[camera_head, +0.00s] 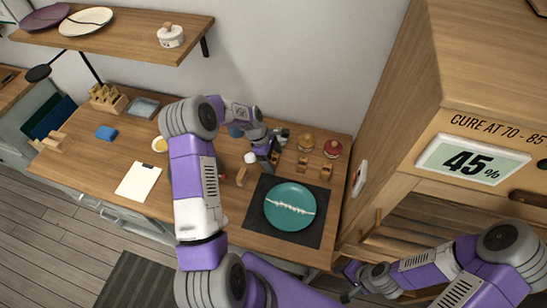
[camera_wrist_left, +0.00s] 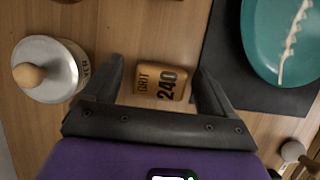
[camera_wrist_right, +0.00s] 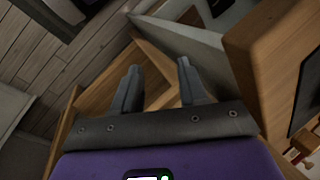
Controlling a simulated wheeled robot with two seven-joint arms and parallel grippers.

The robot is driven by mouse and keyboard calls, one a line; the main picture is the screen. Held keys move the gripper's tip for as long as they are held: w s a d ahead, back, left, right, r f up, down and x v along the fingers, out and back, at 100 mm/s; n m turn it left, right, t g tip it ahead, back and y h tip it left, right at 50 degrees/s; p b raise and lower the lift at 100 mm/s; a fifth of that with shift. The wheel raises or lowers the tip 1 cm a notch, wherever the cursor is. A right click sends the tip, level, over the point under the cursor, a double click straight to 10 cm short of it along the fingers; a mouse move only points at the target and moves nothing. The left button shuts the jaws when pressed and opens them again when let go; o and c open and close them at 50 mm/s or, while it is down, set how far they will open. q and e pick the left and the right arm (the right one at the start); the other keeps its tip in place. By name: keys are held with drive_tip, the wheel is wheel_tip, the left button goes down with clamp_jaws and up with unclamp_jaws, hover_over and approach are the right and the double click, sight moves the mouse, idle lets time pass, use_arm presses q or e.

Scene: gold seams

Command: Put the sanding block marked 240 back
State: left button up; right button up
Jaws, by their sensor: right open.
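The sanding block marked GRIT 240 (camera_wrist_left: 160,82) lies on the wooden worktop in the left wrist view, beside the dark mat's edge. My left gripper (camera_wrist_left: 160,68) is open, with its fingers on either side of the block and no clear contact. In the head view, my left gripper (camera_head: 272,157) is low over the worktop, close to the small wooden pieces (camera_head: 303,164). My right gripper (camera_wrist_right: 158,68) is open and empty by an open wooden cabinet, and shows at the lower right in the head view (camera_head: 347,283).
A teal plate with a pale seam (camera_head: 289,206) lies on a dark mat (camera_head: 312,241). A knobbed jar (camera_wrist_left: 48,72) stands left of the block in the left wrist view. The cabinet display (camera_head: 470,163) reads 45%.

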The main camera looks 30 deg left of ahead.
use_arm(q)
drive_tip(key=shift+r, duration=0.15)
drive_tip(key=v, duration=1.2)
drive_tip(key=shift+p, duration=0.4)
